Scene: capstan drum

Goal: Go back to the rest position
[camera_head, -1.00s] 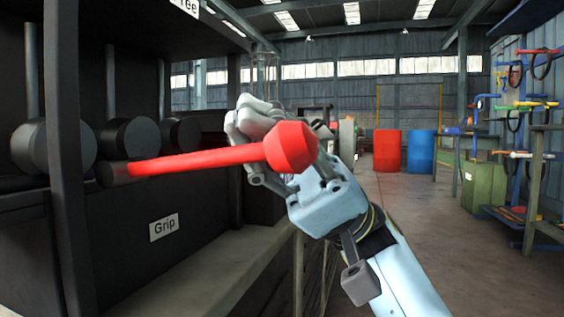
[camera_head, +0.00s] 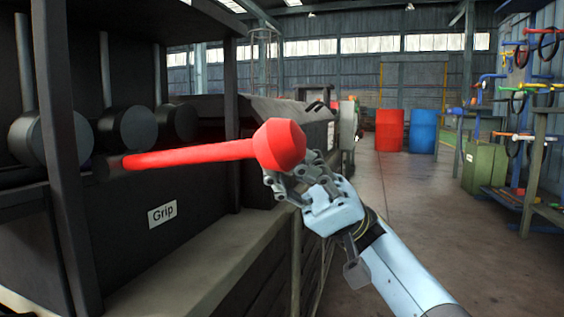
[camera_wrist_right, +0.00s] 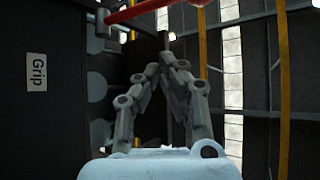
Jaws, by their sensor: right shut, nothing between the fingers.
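A red lever with a thick red knob (camera_head: 280,146) sticks out to the right from a dark machine. Its rod (camera_head: 195,155) runs left to the dark hub below the grey cylinders. My right gripper (camera_head: 284,178) is just below and right of the knob, which partly covers its fingers. I cannot tell whether they touch. In the right wrist view my right gripper (camera_wrist_right: 174,62) has its fingertips brought together with nothing between them, and the red rod (camera_wrist_right: 140,12) crosses the top, beyond the fingertips. My left gripper is not in view.
A "Grip" label (camera_head: 162,214) is on the machine's front panel, above a grey ledge (camera_head: 215,255). A dark post (camera_head: 60,150) stands at left. A red barrel (camera_head: 389,130) and a blue barrel (camera_head: 423,132) stand far back. The floor at right is open, before a tool rack (camera_head: 520,130).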

